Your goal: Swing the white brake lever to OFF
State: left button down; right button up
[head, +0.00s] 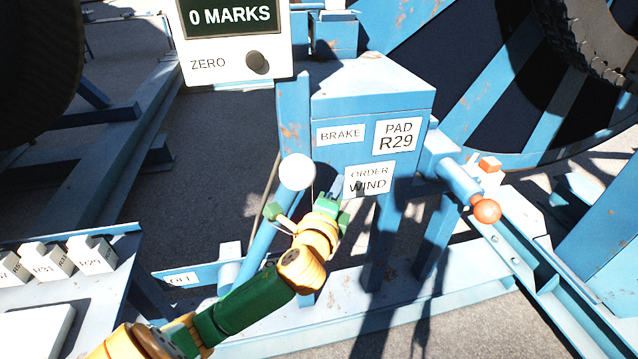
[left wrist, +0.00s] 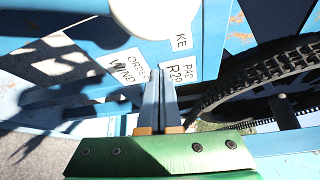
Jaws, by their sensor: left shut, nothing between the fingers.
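The white brake lever has a round white knob (head: 297,172) on a blue bar (head: 262,235) that leans up and to the right from a low pivot. The knob also shows large at the top edge of the left wrist view (left wrist: 155,15). A small plate reading OFF (head: 182,280) sits low, left of the lever's foot. My left gripper (head: 337,186) is shut and empty, just right of and slightly below the knob, in front of the blue box. In the left wrist view its fingers (left wrist: 167,95) lie together. I cannot tell whether it touches the lever. My right gripper is out of view.
The blue box (head: 345,105) bears labels BRAKE, PAD R29 and ORDER WIND. An orange-knobbed handle (head: 487,211) sticks out on the right. A white counter box (head: 235,45) stands above. White labelled blocks (head: 95,256) sit on a table at left.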

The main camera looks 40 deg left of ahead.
pick_arm(q)
jog(key=a, duration=0.1)
jog(key=s+a+p, duration=0.1)
jog(key=a, duration=0.1)
jog(key=shift+s+a+r, duration=0.2)
jog(key=shift+s+r, duration=0.1)
jog(key=shift+r, duration=0.05)
